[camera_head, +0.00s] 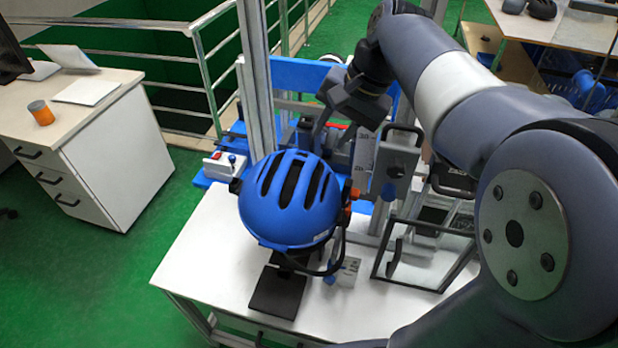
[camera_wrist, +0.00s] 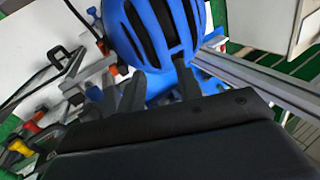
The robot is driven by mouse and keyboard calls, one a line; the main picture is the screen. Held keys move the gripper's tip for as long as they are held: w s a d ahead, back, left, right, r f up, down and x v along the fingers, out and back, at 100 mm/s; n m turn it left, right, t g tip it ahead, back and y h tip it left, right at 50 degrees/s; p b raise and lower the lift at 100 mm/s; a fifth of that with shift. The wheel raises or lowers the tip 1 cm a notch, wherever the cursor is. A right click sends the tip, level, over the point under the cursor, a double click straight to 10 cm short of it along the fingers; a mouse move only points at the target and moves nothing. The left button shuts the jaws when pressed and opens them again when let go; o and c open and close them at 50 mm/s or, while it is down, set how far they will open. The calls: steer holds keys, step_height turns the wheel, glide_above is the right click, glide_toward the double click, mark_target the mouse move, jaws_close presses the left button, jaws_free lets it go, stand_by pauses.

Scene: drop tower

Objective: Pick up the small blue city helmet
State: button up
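The blue helmet (camera_head: 290,200) with long black vents sits upright above a dark plate on the white table, at the drop tower. Its dark strap hangs at its right side. My gripper (camera_head: 322,132) is just behind and above the helmet's upper right in the head view, with the fingers partly hidden. In the wrist view the helmet (camera_wrist: 155,30) fills the top middle, beyond the fingers of my gripper (camera_wrist: 158,90). The fingers stand apart, and I see nothing clamped between them. Whether a fingertip touches the shell cannot be told.
Metal posts (camera_head: 256,80) of the tower rise just behind the helmet. A framed clear panel (camera_head: 425,255) stands to its right, and a small control box (camera_head: 225,165) to its left. The white table (camera_head: 205,265) is bare at front left. Dark helmets (camera_head: 541,9) lie far right.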

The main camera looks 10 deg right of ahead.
mark_target(308, 168)
steer(key=p+x, duration=0.1)
steer(key=x, duration=0.8)
steer(key=shift+s+a+f, duration=0.1)
steer(key=shift+a+f, duration=0.15)
steer(key=shift+f, duration=0.05)
jaws_close()
